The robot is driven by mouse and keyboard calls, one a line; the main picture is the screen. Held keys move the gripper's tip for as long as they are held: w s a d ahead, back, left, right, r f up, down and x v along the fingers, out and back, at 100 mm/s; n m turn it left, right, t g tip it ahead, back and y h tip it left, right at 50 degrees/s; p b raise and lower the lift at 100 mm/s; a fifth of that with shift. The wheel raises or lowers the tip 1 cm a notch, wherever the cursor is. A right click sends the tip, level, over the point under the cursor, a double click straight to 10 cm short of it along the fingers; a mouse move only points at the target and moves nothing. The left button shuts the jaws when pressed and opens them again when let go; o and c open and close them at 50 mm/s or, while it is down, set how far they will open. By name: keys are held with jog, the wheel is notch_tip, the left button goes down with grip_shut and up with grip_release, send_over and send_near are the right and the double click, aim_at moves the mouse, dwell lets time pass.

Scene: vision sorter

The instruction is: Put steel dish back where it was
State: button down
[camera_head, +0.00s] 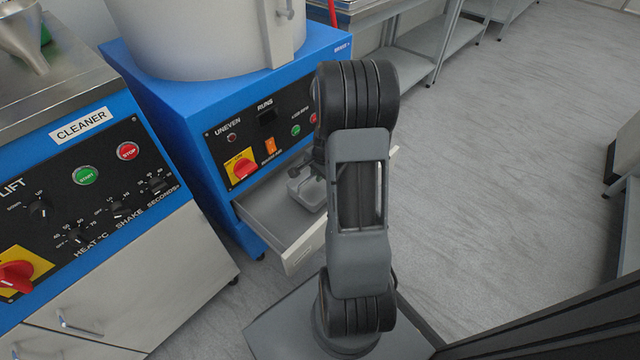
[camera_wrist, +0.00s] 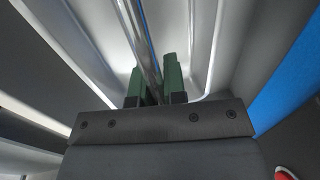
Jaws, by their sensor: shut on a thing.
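The steel dish (camera_head: 309,197) is a small grey metal dish low in the open drawer (camera_head: 303,252) of the blue machine, partly hidden behind my arm. In the wrist view, my gripper (camera_wrist: 153,82) has its two green fingers on either side of a thin steel rim (camera_wrist: 146,50), which I take to be the dish's edge. The fingers are shut on it. In the head view, the gripper is mostly hidden by my arm. I cannot tell whether the dish touches the drawer floor.
The blue machine (camera_head: 190,110) carries a large pale drum (camera_head: 200,35). A blue cleaner unit (camera_head: 100,200) stands at the left, with a steel funnel (camera_head: 25,35) on top. Metal shelving (camera_head: 420,60) stands behind. The floor (camera_head: 490,170) at the right is clear.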

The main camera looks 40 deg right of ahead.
aim_at(320, 183)
jog(key=shift+w+d+f, duration=0.15)
jog(key=shift+d+f, duration=0.2)
jog(key=shift+f, duration=0.2)
jog(key=shift+w+d+f+b, duration=0.1)
jog(key=shift+d+f+b, duration=0.05)
jog(key=shift+f+b, duration=1.35)
jog(key=shift+f, duration=0.15)
jog(key=shift+f, duration=0.15)
jog(key=c, duration=1.2)
grip_release()
